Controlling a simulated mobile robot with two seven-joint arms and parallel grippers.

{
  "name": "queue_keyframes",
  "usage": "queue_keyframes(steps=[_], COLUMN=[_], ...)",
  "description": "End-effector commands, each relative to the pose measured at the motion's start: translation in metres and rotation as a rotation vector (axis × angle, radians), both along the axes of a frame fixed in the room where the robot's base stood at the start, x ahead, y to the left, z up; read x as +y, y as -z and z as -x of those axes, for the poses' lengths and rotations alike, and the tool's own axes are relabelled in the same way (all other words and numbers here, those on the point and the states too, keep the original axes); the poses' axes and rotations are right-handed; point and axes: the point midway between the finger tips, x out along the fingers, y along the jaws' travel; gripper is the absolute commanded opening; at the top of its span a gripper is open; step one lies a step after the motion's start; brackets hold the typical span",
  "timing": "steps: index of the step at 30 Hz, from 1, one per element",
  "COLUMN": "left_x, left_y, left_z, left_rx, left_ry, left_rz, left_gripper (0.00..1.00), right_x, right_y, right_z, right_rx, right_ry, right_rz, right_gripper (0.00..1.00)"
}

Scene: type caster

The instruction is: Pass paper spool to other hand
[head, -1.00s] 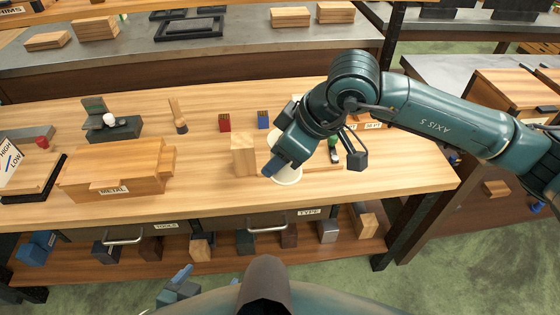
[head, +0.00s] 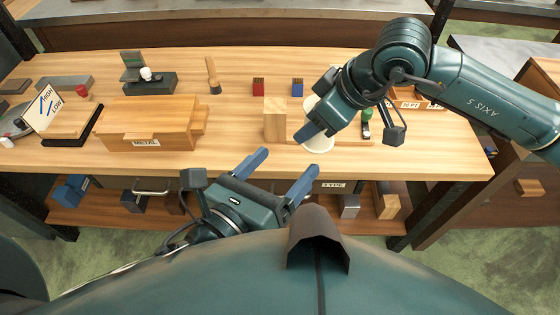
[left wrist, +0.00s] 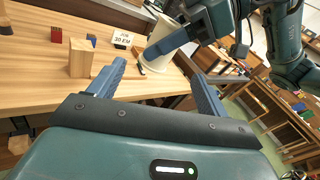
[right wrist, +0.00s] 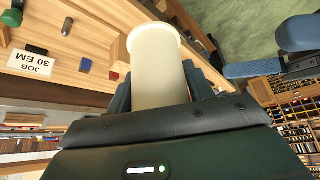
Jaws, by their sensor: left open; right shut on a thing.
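The paper spool is a cream-white cylinder (right wrist: 158,70) with a wider rim at its far end, seen in the right wrist view. My right gripper (right wrist: 160,90) is shut on it, one finger on each side. In the head view the spool (head: 319,143) is partly hidden behind my right gripper (head: 312,125), near the table's front edge. The spool also shows in the left wrist view (left wrist: 160,58). My left gripper (head: 278,170) is open and empty, below and in front of the spool, its fingers pointing toward the table. The two grippers are apart.
A wooden block (head: 275,120) stands just left of the spool. A wooden box labelled METAL (head: 145,122) is further left. Small red (head: 258,87) and blue (head: 297,88) blocks stand behind. The wooden table (head: 235,150) is clear between the box and the block.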

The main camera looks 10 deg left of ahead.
Motion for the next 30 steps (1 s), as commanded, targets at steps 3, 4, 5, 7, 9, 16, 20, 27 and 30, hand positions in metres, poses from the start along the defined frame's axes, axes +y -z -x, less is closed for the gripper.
queue_keyframes(steps=[3,4,5,7,9,16,20,27,30], left_x=[-0.002,-0.002,-0.002,-0.003,-0.006,-0.024,-0.037,-0.056,-0.061], left_y=[-0.014,-0.016,-0.017,-0.020,-0.021,-0.021,-0.021,-0.020,-0.020], left_z=[0.005,0.006,0.006,0.006,0.003,-0.028,-0.050,-0.082,-0.090], left_rx=[-0.119,-0.138,-0.155,-0.179,-0.190,-0.191,-0.189,-0.187,-0.187], left_ry=[0.019,0.021,0.022,0.023,0.023,0.022,0.022,0.023,0.024], left_rz=[-0.134,-0.156,-0.174,-0.203,-0.214,-0.212,-0.211,-0.212,-0.211], left_gripper=[0.77,0.77,0.77,0.77,0.77,0.77,0.77,0.77,0.77], right_x=[0.000,0.000,0.000,0.000,0.000,0.000,0.000,0.000,0.000], right_y=[-0.001,-0.001,-0.001,-0.001,-0.001,-0.001,-0.001,-0.001,-0.001], right_z=[0.000,0.000,0.000,0.000,0.000,0.000,0.000,0.000,0.000], right_rx=[-0.001,-0.001,-0.001,-0.001,-0.001,-0.001,0.000,0.000,0.000], right_ry=[0.000,0.000,0.000,0.000,0.000,0.000,0.000,0.000,0.000], right_rz=[0.000,0.000,0.000,0.000,0.000,0.000,-0.001,-0.001,-0.001], right_gripper=[0.32,0.32,0.32,0.32,0.32,0.32,0.32,0.32,0.32])
